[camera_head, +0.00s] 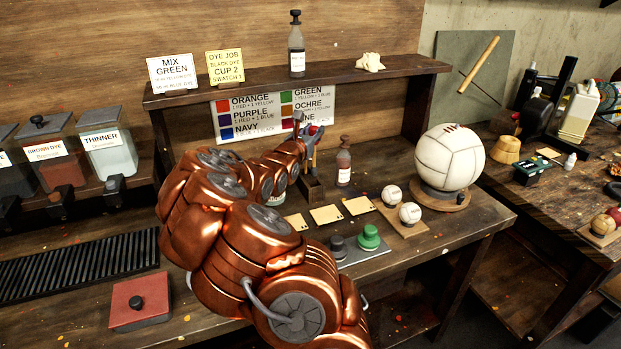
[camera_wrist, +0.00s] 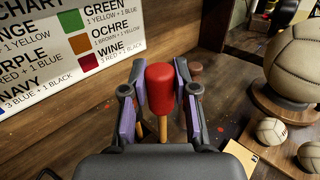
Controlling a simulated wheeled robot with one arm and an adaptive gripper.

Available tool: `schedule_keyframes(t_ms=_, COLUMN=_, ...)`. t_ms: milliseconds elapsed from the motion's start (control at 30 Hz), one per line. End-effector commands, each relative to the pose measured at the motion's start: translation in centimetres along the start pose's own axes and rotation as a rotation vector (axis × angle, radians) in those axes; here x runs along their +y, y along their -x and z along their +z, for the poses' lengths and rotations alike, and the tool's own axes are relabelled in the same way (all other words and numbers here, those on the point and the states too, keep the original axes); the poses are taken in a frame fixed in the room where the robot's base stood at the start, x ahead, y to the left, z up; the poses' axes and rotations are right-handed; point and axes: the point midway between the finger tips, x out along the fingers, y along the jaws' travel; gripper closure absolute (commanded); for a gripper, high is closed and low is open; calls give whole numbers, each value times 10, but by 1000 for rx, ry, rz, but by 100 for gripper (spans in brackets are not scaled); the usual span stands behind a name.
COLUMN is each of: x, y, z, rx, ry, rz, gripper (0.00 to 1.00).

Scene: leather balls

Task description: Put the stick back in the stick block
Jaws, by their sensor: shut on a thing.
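My gripper (camera_wrist: 160,76) is shut on a stick with a rounded red head (camera_wrist: 160,90), its purple-padded fingers on either side of it. A pale wooden shaft shows below the head in the wrist view. In the head view my gripper (camera_head: 308,134) is over the bench in front of the colour chart, with a bit of the red head (camera_head: 314,130) showing between the fingers. A brown wooden block (camera_head: 311,190), which looks like the stick block, stands just below the gripper. I cannot tell whether the stick's lower end is in it or above it.
A small dye bottle (camera_head: 343,166) stands close right of the gripper. The chart (camera_head: 240,115) is behind.

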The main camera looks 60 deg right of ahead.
Motion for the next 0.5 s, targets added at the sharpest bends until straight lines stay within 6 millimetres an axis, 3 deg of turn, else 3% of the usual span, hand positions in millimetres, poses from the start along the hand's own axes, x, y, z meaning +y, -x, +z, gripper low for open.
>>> schedule_keyframes(t_ms=300, x=-1, y=0, z=-40, rx=6, ry=3, rz=-1, gripper=100)
schedule_keyframes(t_ms=500, x=0, y=0, z=-46, rx=5, ry=1, rz=0, gripper=100)
